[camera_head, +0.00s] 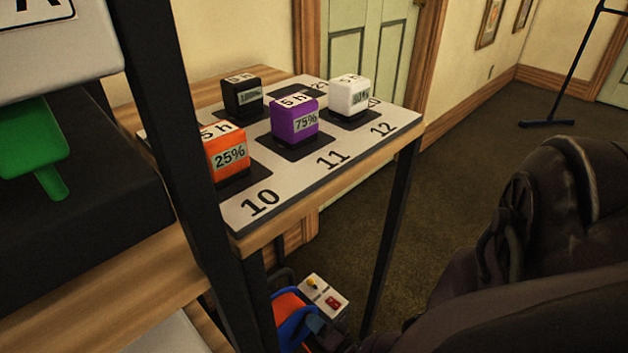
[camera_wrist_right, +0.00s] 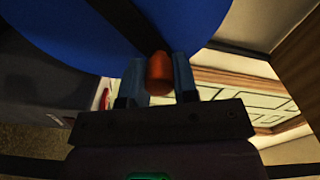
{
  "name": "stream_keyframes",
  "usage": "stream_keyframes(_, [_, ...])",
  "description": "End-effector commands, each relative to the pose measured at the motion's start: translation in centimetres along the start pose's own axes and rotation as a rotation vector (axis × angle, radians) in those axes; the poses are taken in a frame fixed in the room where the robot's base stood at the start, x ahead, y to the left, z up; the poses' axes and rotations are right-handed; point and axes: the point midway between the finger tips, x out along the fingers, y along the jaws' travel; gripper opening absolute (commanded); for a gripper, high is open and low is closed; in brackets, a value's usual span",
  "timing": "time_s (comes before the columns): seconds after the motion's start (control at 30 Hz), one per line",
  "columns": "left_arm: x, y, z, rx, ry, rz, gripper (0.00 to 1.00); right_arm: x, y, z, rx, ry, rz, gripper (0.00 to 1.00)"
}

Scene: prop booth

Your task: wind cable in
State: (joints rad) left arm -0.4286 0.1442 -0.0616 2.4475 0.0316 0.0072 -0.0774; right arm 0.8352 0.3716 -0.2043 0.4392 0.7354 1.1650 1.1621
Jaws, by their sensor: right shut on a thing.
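In the wrist view, a large blue disc (camera_wrist_right: 85,35), which looks like the cable reel's side, fills the top. A rounded orange knob (camera_wrist_right: 159,76), apparently the reel's crank handle, stands between the two blue-grey fingers of my right gripper (camera_wrist_right: 160,84), which is shut on it. In the head view, the orange and blue reel (camera_head: 287,306) shows low at the bottom, partly hidden by the table post. My right gripper (camera_head: 316,328) is beside it, small and dark. I cannot make out the cable. My left gripper is not in view.
A table (camera_head: 282,228) with numbered spots carries several coloured cubes above the reel. A black post (camera_head: 178,140) and table leg (camera_head: 390,235) stand close by. A small white panel (camera_head: 324,298) with yellow and red controls is next to the reel.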

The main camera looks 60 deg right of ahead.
Motion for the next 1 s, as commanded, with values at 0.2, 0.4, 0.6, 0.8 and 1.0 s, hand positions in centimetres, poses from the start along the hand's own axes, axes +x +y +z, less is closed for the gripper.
stream_keyframes(0.2, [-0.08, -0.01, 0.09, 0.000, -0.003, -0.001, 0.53, -0.19, 0.25, -0.01, 0.020, -0.001, 0.004, 0.00])
stream_keyframes(0.4, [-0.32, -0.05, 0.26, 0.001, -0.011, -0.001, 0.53, -0.20, 0.26, -0.01, 0.021, -0.001, 0.004, 0.00])
stream_keyframes(0.6, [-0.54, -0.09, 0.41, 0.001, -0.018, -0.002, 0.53, -0.21, 0.26, 0.00, 0.020, -0.001, 0.004, 0.39])
stream_keyframes(0.8, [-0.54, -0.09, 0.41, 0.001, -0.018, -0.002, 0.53, -0.11, 0.20, -0.02, 0.020, 0.000, 0.002, 0.53])
stream_keyframes(1.0, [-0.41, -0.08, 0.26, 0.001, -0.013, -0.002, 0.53, -0.25, 0.17, -0.04, 0.019, 0.000, 0.001, 0.53])
